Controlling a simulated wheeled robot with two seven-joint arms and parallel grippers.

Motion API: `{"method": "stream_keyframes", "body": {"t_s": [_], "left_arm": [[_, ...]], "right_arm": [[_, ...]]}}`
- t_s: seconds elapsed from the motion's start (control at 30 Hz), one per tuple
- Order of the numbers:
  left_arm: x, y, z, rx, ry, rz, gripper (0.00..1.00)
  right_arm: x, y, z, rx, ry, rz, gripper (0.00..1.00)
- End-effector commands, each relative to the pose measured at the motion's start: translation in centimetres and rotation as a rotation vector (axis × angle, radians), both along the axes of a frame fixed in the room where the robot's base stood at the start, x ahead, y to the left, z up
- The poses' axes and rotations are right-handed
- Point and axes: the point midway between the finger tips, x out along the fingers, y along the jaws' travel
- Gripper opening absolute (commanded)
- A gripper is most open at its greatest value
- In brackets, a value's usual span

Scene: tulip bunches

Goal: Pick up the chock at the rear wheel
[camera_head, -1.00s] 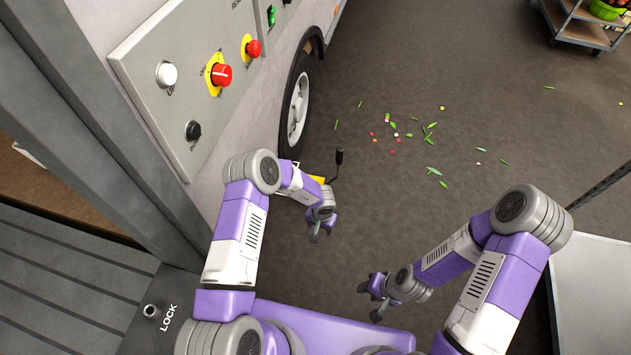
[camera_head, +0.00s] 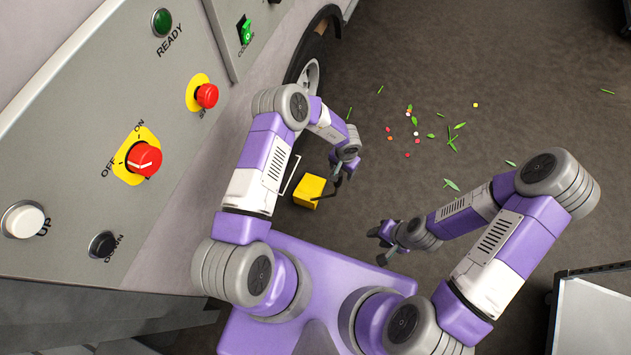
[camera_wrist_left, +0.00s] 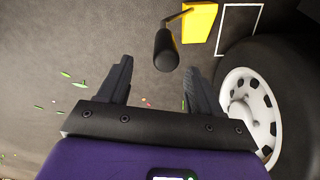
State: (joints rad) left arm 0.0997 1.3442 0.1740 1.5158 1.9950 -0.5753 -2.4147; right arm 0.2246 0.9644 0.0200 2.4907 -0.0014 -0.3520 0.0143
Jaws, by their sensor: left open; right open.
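The yellow chock (camera_head: 309,191) lies on the floor beside the vehicle, on the near side of the rear wheel (camera_head: 311,72). A dark handle rises from it, partly hidden by my left gripper in the head view. My left gripper (camera_head: 342,178) is open and empty above the floor by the chock. In the left wrist view the chock (camera_wrist_left: 200,22) is at the top, and its black handle grip (camera_wrist_left: 166,50) shows ahead of and between the open fingers (camera_wrist_left: 156,85), apart from them. The wheel (camera_wrist_left: 250,105) is at the right. My right gripper (camera_head: 382,246) is open and empty over bare floor.
The vehicle's side has a control panel (camera_head: 70,130) with buttons at the left. A white outline (camera_head: 291,175) lies on the floor by the chock. Scattered leaves and petals (camera_head: 425,130) lie beyond. A pale-topped cart (camera_head: 595,315) stands at the lower right.

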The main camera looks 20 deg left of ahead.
Motion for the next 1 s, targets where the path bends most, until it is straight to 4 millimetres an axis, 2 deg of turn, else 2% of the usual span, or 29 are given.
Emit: {"method": "stream_keyframes", "body": {"t_s": [0.5,0.83,1.0], "left_arm": [[0.0,0.8,-6.8,0.002,0.002,-0.002,0.65],[0.1,0.8,-7.3,0.0,-0.001,0.0,0.65],[0.1,0.8,-7.3,0.0,0.0,0.0,0.39]], "right_arm": [[0.0,0.0,-2.5,0.0,0.0,0.0,0.43],[0.0,0.0,-2.6,0.0,0.0,0.0,0.43],[0.0,0.0,-2.6,0.0,0.0,0.0,0.43]]}}
